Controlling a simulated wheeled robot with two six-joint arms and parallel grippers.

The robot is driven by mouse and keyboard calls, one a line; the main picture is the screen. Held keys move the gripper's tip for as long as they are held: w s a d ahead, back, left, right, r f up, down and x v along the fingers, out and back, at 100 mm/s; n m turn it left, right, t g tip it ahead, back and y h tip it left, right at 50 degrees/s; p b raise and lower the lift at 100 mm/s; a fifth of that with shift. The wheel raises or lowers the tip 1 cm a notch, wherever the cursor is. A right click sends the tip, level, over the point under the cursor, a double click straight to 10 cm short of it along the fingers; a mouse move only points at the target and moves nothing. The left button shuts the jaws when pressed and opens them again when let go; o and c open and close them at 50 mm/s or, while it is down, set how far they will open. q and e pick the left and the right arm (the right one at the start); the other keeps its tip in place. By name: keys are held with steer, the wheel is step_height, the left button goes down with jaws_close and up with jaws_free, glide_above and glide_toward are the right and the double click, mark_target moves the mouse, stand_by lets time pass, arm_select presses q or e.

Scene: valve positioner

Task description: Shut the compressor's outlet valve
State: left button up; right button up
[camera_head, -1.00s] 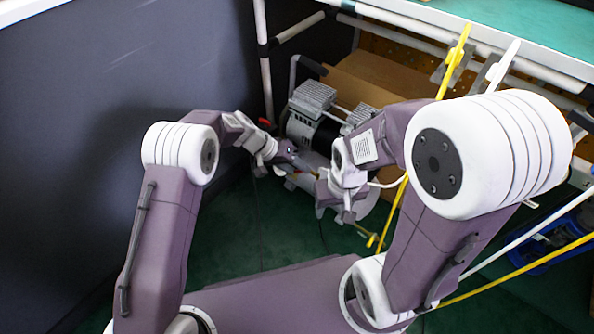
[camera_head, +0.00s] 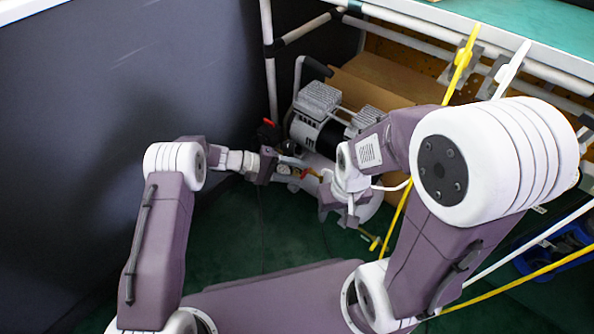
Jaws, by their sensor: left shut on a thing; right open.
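The compressor (camera_head: 318,128), with grey ribbed heads and a black and white motor, stands low in the corner under the bench. At its front are a round gauge and a small fitting with red and yellow parts (camera_head: 308,173), which looks like the outlet valve. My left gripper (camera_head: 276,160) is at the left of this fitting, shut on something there. The jaws' contact is too small to make out; it appears to be the valve's handle. My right gripper (camera_head: 340,212) is open, in front of the tank, lower and to the right of the fitting.
A red-topped part (camera_head: 268,123) shows behind my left gripper. A dark wall (camera_head: 90,110) is at the left. A cardboard box (camera_head: 385,80) stands behind the compressor. Yellow and white hoses (camera_head: 398,212) hang at the right. Green floor (camera_head: 245,235) is clear in front.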

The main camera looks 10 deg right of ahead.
arm_select(q)
steer(key=shift+s+f+n+h, duration=0.1)
steer(key=shift+n+h, duration=0.3)
steer(key=shift+n, duration=0.2)
steer(key=o, duration=1.4)
steer(key=shift+c, duration=0.2)
steer(key=shift+a, duration=0.15)
steer(key=s+p+v, duration=0.1)
steer(key=p+v, duration=0.4)
steer(key=v, duration=0.3)
steer(key=shift+w+a, duration=0.4)
steer(key=shift+w, duration=0.15)
